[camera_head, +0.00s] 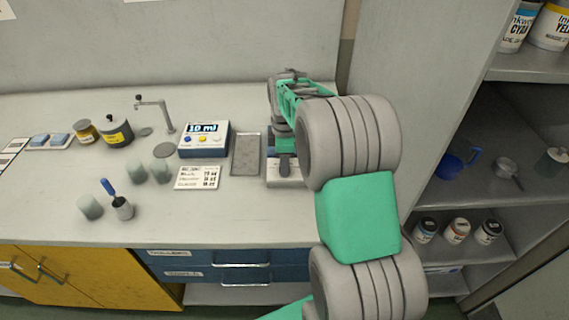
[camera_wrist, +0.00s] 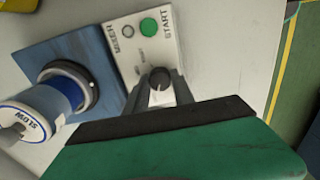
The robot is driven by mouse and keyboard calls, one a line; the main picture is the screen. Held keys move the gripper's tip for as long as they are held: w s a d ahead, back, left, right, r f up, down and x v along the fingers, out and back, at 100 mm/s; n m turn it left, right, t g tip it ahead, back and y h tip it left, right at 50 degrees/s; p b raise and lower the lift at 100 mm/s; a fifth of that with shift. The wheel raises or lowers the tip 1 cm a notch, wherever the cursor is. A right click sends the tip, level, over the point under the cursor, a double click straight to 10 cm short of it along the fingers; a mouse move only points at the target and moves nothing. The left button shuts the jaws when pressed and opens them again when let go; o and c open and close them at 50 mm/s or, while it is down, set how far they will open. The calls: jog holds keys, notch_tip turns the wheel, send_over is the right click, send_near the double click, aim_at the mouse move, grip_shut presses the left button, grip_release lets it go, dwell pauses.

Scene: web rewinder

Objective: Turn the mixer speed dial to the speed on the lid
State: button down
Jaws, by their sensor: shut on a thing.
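In the wrist view my gripper (camera_wrist: 157,92) is shut on the dark mixer speed dial (camera_wrist: 159,75), with one finger on each side of it. The dial sits on the pale mixer panel (camera_wrist: 178,50), beside a green START button (camera_wrist: 149,27). The marks around the dial are too small or covered to read. A jar (camera_wrist: 62,92) stands on the blue mixer base (camera_wrist: 62,48); its white lid (camera_wrist: 32,122) reads SLOW. In the head view the mixer panel (camera_head: 284,183) shows below my gripper (camera_head: 285,170), and my arm hides most of the mixer.
Left of the mixer on the bench stand a grey tray (camera_head: 246,154), a blue box with a 10 ml display (camera_head: 204,139) and a printed card (camera_head: 197,178). Cups and ink jars stand farther left. A grey shelf unit (camera_head: 470,188) stands at right.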

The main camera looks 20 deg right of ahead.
jog(key=shift+m, duration=0.4)
jog(key=m+p, duration=0.1)
jog(key=m, duration=0.2)
jog(key=shift+m, duration=0.3)
jog(key=m, duration=0.4)
jog(key=shift+m, duration=0.3)
jog(key=c, duration=1.1)
grip_release()
jog(key=shift+r, duration=0.1)
notch_tip(320, 180, up, 8)
jog(key=shift+f, duration=0.15)
